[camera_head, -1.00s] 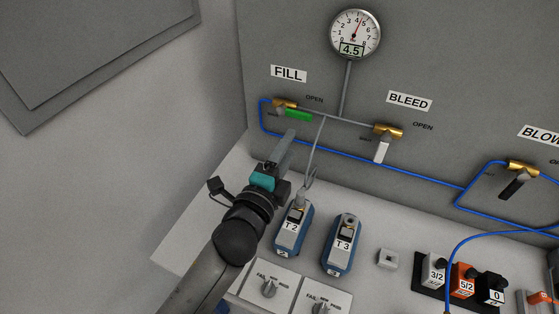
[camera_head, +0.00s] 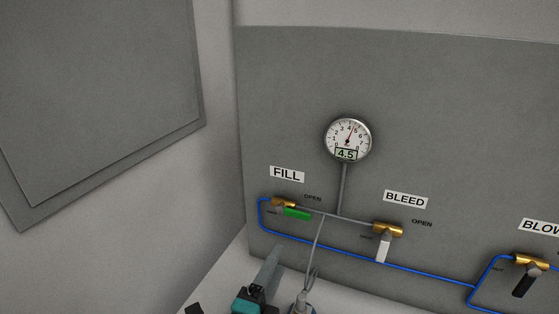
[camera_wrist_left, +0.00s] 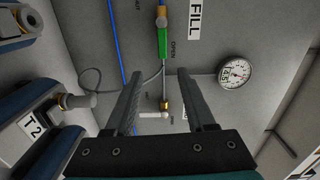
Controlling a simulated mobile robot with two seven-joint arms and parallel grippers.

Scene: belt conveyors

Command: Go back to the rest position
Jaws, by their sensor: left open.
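My left gripper (camera_head: 268,272) shows at the bottom of the head view, below the FILL valve. In the left wrist view its two fingers (camera_wrist_left: 158,105) stand apart with nothing between them. The FILL valve has a green handle (camera_head: 297,213) turned toward OPEN; it also shows in the left wrist view (camera_wrist_left: 163,42), beyond the fingers and apart from them. The BLEED valve has a white handle (camera_head: 383,249) pointing down. The round gauge (camera_head: 347,139) reads 4.5 and shows in the left wrist view (camera_wrist_left: 236,73) too. My right gripper is not in view.
The grey panel (camera_head: 450,120) carries blue tubing (camera_head: 345,257) and a BLOW valve with a black handle (camera_head: 523,284) at the right. A blue device labelled T2 (camera_wrist_left: 38,130) is close at the left of the left wrist view. Space left of the panel is clear.

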